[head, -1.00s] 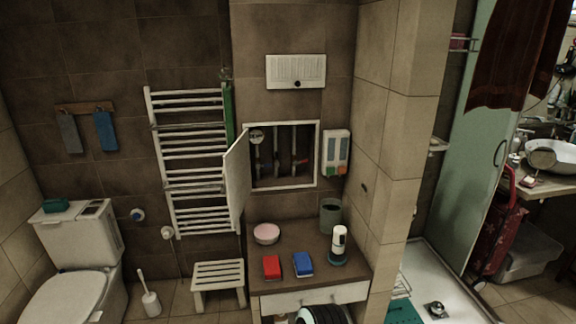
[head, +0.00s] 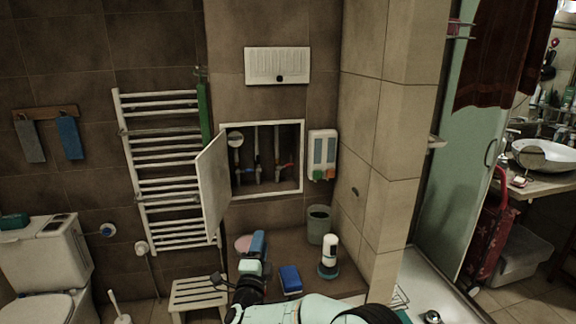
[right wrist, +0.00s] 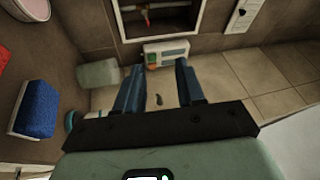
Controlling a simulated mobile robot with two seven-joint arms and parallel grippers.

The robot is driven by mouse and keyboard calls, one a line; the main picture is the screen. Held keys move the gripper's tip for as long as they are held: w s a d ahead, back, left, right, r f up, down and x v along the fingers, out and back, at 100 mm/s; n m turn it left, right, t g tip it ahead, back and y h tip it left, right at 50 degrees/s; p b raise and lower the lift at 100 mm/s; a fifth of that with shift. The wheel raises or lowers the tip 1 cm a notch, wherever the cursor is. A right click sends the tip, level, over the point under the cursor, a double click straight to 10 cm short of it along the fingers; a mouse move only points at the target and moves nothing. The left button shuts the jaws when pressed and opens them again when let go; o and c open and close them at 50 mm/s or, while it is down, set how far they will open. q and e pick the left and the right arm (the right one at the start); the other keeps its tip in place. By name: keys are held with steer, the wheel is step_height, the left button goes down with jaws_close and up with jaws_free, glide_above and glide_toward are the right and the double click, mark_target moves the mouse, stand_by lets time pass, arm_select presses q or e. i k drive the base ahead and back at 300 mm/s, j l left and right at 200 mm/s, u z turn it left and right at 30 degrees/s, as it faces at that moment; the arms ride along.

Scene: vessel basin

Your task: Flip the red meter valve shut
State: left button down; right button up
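The red meter valve (head: 286,166) is a small red handle on the rightmost pipe in the recessed meter box (head: 302,150). In the head view it appears to point sideways to the right, across its pipe. It also shows in the right wrist view as a small red handle (right wrist: 147,19) inside the box at the top. My right gripper (head: 257,243) is below the box, over the counter, apart from the valve. In the right wrist view its two blue fingers (right wrist: 157,78) are spread with nothing between them. My left gripper is out of view.
The box's white door (head: 212,185) stands open on its left. A dispenser (head: 322,155) hangs just right of the box. The counter below holds a blue sponge (head: 290,279), a grey cup (head: 318,224), a white bottle (head: 329,256) and a partly hidden pink bowl (head: 243,243).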

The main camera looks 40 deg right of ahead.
mark_target(278, 167)
steer(key=i+l, duration=0.2)
steer(key=l, duration=0.2)
steer(key=i+l, duration=0.45)
steer(key=l, duration=0.3)
